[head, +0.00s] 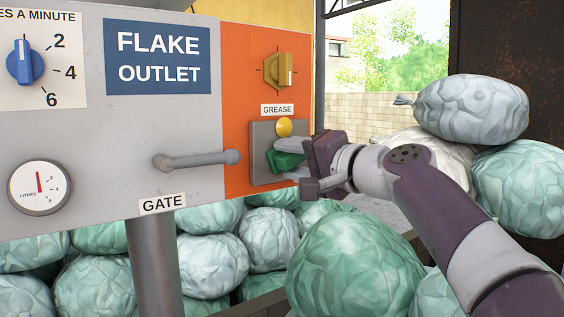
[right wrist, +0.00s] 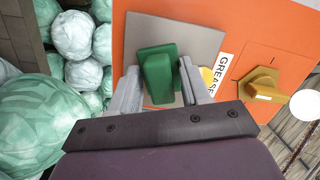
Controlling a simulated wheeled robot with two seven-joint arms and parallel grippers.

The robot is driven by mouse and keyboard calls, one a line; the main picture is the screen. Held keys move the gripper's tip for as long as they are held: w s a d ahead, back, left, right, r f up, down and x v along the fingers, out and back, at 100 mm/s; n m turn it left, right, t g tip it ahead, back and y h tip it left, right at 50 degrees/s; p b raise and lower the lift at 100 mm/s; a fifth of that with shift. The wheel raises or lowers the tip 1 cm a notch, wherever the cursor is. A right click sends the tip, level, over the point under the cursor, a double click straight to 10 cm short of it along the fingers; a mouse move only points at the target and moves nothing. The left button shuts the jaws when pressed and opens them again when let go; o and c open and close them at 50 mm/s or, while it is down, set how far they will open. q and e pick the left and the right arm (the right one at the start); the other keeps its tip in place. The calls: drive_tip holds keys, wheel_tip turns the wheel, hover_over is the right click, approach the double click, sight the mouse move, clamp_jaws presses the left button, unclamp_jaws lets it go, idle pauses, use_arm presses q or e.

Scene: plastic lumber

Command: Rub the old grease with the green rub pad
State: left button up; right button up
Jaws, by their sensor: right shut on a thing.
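The green rub pad (head: 284,161) is between the fingers of my right gripper (head: 290,160), at the grey plate (head: 260,134) on the orange panel. In the right wrist view the green pad (right wrist: 158,68) stands between the two grey fingers (right wrist: 159,76), in front of the grey plate (right wrist: 203,42). A yellow round spot (head: 284,127) sits on the plate just above the pad, under the GREASE label (head: 277,109). I cannot tell whether it is the grease or a fitting. The plate behind the pad is hidden, and contact is unclear. My left gripper is out of view.
A yellow knob (head: 279,70) is above the label. A grey GATE handle (head: 196,160) sticks out left of the plate. Stuffed green and white bags (head: 354,264) lie below and to the right (head: 471,108), close under my right arm.

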drive_tip(key=shift+w+d, duration=1.35)
drive_tip(key=shift+d, duration=0.55)
drive_tip(key=shift+s+a+f+b, duration=0.1)
drive_tip(key=shift+s+a+b, duration=0.2)
drive_tip(key=shift+s+a, duration=0.45)
drive_tip(key=shift+s+a+b, duration=0.25)
drive_tip(key=shift+s+a, duration=0.25)
drive_tip(key=shift+a, duration=0.4)
drive_tip(key=shift+s+a, duration=0.65)
drive_tip(key=shift+a, duration=0.3)
drive_tip(key=shift+s+a, duration=0.6)
drive_tip(key=shift+a, duration=0.3)
drive_tip(key=shift+d, duration=0.1)
drive_tip(key=b, duration=0.3)
approach(260, 161)
drive_tip(key=shift+a, duration=0.3)
